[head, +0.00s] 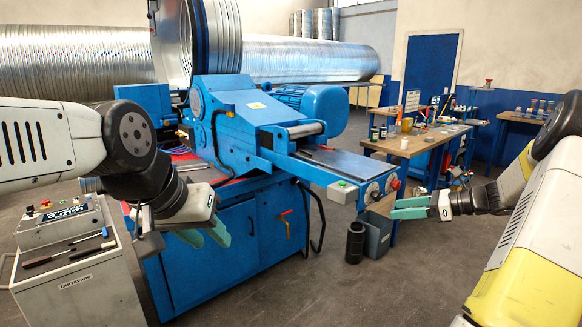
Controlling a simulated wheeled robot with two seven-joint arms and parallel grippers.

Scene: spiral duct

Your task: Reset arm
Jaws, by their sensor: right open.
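My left gripper (212,241) hangs in front of the blue machine's cabinet, its teal fingers pointing down. A gap shows between the fingers, and nothing is seen between them. My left arm comes in from the left edge, above the grey control cart. My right gripper (395,209) is open and empty, with its teal fingers pointing left. In the picture it lies just right of the end of the machine's outfeed bed, above a grey bin. I cannot tell its exact distance from the machine.
The blue duct machine (230,240) fills the middle. The grey control cart (75,290) with tools stands at left. A grey bin (377,235) and a black cylinder (355,243) are on the floor. A workbench (415,142) stands behind. The floor at front centre is clear.

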